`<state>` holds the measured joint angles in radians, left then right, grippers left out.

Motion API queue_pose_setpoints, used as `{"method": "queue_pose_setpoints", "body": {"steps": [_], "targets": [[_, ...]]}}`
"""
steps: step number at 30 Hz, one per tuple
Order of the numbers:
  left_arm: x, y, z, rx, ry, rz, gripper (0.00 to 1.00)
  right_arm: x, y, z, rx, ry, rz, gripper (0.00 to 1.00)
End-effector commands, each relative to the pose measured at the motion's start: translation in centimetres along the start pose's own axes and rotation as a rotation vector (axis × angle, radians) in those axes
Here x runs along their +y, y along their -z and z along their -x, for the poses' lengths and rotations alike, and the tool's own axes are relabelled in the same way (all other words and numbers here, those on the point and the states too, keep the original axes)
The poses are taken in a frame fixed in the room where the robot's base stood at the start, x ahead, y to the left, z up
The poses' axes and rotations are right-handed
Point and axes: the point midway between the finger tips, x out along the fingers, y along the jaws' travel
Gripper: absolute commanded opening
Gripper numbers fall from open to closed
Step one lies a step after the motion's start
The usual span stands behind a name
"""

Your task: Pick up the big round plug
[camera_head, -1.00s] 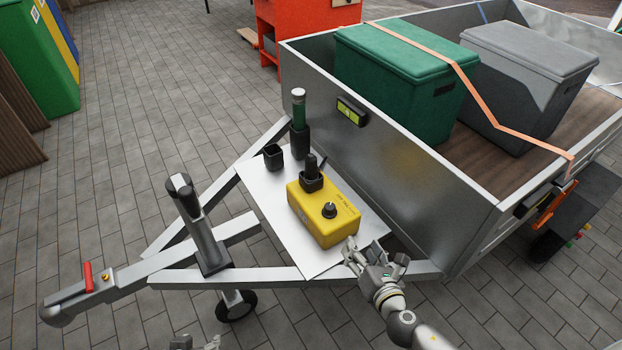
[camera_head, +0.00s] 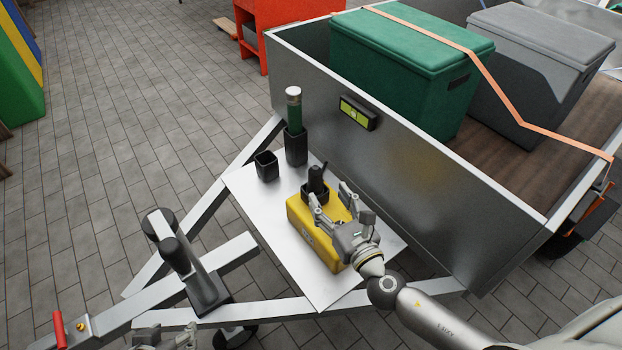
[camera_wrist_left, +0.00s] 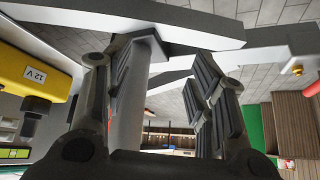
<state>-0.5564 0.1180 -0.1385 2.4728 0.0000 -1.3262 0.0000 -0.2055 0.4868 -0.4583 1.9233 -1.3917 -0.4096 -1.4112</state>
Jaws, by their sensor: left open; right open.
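A yellow box (camera_head: 300,215) sits on the metal plate of the trailer drawbar. A black plug-like piece (camera_head: 316,178) stands upright in a black square holder on its far end. I cannot tell for certain which is the big round plug. My right gripper (camera_head: 331,197) is open over the box, just on the near side of the black piece; contact cannot be judged. My left gripper (camera_head: 165,340) is low at the bottom edge, open and empty in its wrist view (camera_wrist_left: 175,58).
A green cylinder (camera_head: 294,112) stands in a black holder at the plate's back, beside an empty black square holder (camera_head: 266,166). The trailer wall (camera_head: 400,180) rises close behind and right. A grey jockey-wheel post (camera_head: 185,265) stands left. The plate (camera_head: 262,210) is bare left of the box.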

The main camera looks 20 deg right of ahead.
Motion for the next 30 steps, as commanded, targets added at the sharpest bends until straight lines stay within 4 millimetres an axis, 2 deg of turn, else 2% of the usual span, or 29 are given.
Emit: {"method": "queue_pose_setpoints", "body": {"steps": [3, 11, 21, 30], "targets": [[-0.1, -0.6, 0.2, -0.029, 0.002, 0.001, 0.51, 0.0, -0.1, -2.0, -0.002, 0.000, 0.000, 0.56], [-0.1, -1.0, 0.2, -0.047, 0.003, 0.001, 0.51, -0.1, -0.1, -4.1, -0.001, 0.001, 0.000, 0.56], [-0.1, -0.4, 0.0, -0.016, 0.002, 0.001, 0.51, -0.3, -0.3, -8.4, -0.001, 0.000, -0.001, 0.56], [0.0, 0.1, 0.0, 0.004, -0.001, -0.001, 0.51, -0.3, -0.3, -8.9, 0.001, 0.000, 0.000, 0.56]]}}
